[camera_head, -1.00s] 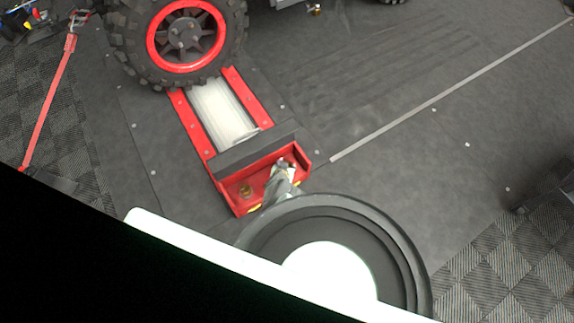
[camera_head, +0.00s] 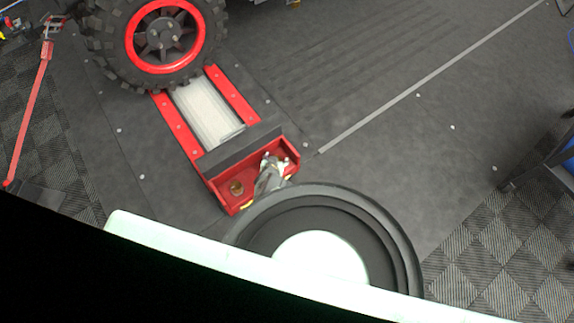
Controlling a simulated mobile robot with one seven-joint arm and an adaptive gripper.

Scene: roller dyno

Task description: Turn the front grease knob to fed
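The red end box (camera_head: 216,191) of the roller unit sits on the floor, just above my arm in the picture. A small round brass-coloured fitting (camera_head: 237,187) shows in its left part; I cannot tell whether it is a grease knob or how it is set. My gripper (camera_head: 273,160) is over the right part of the box, with its light tips near the dark crossbar. It covers whatever lies under it, so no knob shows there. The gripper is too small in view to tell whether it is open, shut or touching anything.
A big tyre with a red-rimmed wheel (camera_head: 165,38) stands at the upper end of the pale roller (camera_head: 205,112). A red strap (camera_head: 30,115) runs along the left. A blue-and-dark stand (camera_head: 550,165) is at the right edge. The grey mat right of the roller is clear.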

